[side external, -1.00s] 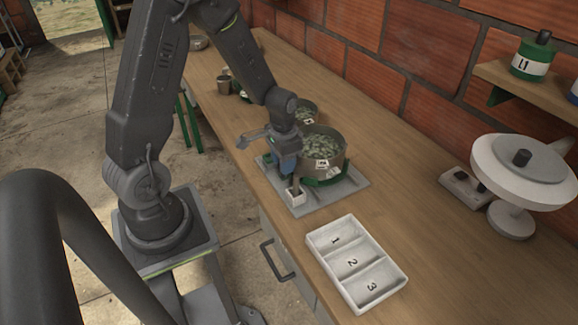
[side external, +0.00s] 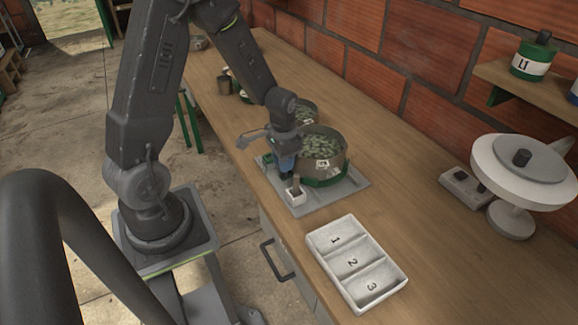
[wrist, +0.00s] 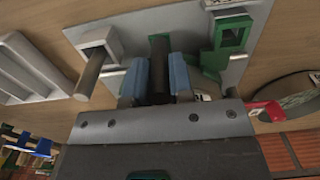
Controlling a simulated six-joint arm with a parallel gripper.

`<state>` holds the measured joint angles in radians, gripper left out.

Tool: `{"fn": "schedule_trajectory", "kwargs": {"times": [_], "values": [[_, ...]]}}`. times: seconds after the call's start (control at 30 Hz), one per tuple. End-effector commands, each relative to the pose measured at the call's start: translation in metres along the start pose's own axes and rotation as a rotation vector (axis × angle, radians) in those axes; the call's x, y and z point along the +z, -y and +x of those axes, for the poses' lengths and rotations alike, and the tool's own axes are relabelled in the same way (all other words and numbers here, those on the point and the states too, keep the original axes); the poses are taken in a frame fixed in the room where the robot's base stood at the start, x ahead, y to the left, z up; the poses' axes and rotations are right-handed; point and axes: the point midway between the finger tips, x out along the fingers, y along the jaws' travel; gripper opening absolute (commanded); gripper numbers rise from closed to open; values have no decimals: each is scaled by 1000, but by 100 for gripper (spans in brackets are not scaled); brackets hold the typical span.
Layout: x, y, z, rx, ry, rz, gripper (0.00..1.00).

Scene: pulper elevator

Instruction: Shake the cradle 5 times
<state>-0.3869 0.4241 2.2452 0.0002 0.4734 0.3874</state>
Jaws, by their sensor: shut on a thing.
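A round metal pan of green cherries or beans (side external: 322,145) sits in the green cradle (side external: 326,182), on a grey base plate (side external: 352,190) on the bench. My gripper (side external: 285,165) is down at the left side of the cradle. In the wrist view my gripper (wrist: 159,75) has its two blue fingers closed around a dark upright bar (wrist: 160,52), which appears to be the cradle's handle. Green cradle parts (wrist: 228,35) show beside it. The pan's contents are mostly out of the wrist view.
A small white block with a dark rod (side external: 296,193) stands on the plate's near corner, close to my gripper. A white tray with compartments 1, 2 and 3 (side external: 318,238) lies in front. A white scale-like device (side external: 520,165) stands right. Another pan (side external: 306,112) is behind.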

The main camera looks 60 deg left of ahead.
Motion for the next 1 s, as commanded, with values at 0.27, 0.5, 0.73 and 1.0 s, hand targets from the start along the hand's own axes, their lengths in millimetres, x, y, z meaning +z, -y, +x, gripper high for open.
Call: {"fn": "schedule_trajectory", "kwargs": {"times": [0.27, 0.5, 0.73, 1.0], "values": [[-1, -9, 0, -1, -4, -2, 13], [-1, 9, 0, -1, -4, -4, 13], [-2, 14, -1, -1, -4, 0, 13], [-2, -11, -1, -2, -6, 2, 13]]}}
